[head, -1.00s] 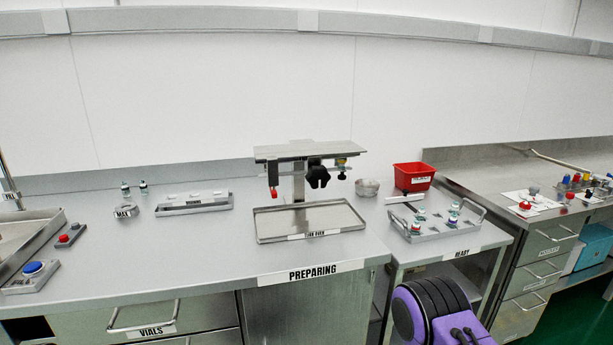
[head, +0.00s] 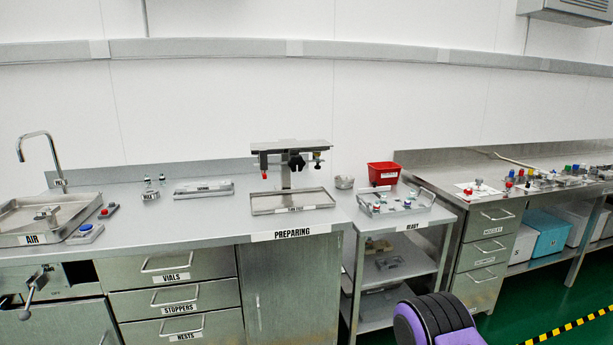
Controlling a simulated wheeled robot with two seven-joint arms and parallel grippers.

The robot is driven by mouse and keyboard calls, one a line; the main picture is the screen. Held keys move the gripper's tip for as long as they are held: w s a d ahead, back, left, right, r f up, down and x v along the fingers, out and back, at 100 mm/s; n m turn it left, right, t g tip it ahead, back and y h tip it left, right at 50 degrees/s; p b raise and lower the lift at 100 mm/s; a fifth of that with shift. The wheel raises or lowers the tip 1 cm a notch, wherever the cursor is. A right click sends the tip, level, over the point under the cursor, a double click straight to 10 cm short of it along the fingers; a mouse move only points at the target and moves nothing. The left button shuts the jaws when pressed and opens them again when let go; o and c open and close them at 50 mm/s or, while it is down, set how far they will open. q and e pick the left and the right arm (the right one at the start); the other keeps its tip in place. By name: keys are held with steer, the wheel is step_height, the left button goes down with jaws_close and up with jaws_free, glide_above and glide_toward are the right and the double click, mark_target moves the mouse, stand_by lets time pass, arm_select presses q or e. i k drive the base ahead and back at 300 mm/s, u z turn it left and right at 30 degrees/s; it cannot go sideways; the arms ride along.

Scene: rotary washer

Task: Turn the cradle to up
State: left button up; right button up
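A metal stand (head: 291,146) with a flat top plate stands at the back of the counter marked PREPARING. Under its plate hangs a bar with a black clamp-like part (head: 296,161), a red piece (head: 264,172) at its left end and a yellow-tipped piece at its right. This looks like the cradle, but its facing is too small to tell. A shallow metal tray (head: 320,204) lies below the stand. Neither of my grippers is in view; only a purple and black part of my own arm shows at the bottom.
A sink with a faucet (head: 56,166) and a blue button (head: 86,228) are at the left. A red bin (head: 383,173) and a tray with vials (head: 427,200) are right of the stand. A side bench (head: 420,174) with drawers stands farther right. The floor shows at the lower right.

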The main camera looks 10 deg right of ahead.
mark_target(296, 163)
steer(key=z, duration=0.95)
steer(key=i, duration=1.05)
steer(key=u, duration=0.15)
